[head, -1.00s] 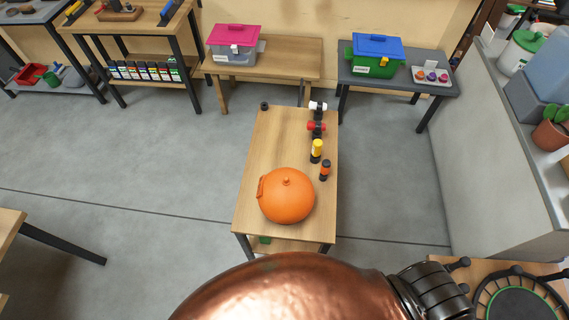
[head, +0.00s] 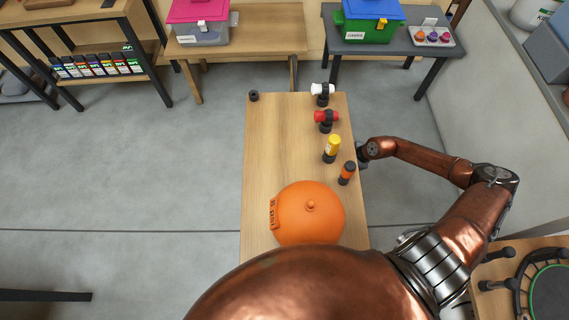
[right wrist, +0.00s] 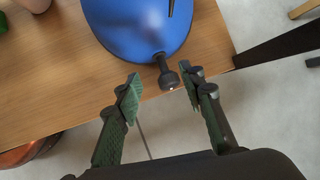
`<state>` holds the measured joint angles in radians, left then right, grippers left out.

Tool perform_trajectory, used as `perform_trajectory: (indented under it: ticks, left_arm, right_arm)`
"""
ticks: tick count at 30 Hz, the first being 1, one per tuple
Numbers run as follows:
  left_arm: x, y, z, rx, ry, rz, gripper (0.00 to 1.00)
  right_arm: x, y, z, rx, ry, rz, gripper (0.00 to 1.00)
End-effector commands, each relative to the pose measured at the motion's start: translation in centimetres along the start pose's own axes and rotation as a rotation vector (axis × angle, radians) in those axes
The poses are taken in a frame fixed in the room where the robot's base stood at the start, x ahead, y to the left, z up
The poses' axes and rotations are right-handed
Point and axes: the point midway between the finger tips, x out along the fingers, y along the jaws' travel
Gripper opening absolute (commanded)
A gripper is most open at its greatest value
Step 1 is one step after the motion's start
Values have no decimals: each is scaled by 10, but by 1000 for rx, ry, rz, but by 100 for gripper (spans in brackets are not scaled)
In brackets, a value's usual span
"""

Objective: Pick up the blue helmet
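The blue helmet (right wrist: 140,25) lies on a wooden surface (right wrist: 60,80) at the top of the right wrist view. A short dark knob (right wrist: 168,77) sticks out from its near side. My right gripper (right wrist: 163,82) is open, and its two fingertips appear on either side of the knob; I cannot tell whether they touch it. There, my right arm reaches to the right edge of the wooden table (head: 262,160), with the hand (head: 362,153) partly hidden there. My left gripper is out of view.
Floor (head: 150,160) left of the table is clear.

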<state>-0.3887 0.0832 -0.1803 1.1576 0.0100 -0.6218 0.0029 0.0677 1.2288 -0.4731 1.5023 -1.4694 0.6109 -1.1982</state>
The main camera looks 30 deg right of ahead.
Motion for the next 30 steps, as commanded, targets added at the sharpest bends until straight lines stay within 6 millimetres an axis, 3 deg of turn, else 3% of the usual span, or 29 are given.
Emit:
perform_trajectory:
  ticks: [6, 17, 24, 30]
  left_arm:
    - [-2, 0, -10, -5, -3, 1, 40]
    - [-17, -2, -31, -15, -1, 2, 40]
    - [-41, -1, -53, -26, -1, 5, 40]
    - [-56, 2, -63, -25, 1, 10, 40]
  right_arm:
    - [5, 3, -9, -169, 63, 24, 37]
    - [30, 3, -8, -166, 62, 21, 37]
    - [59, 4, -6, -164, 62, 22, 37]
    - [71, 3, -7, -163, 62, 21, 37]
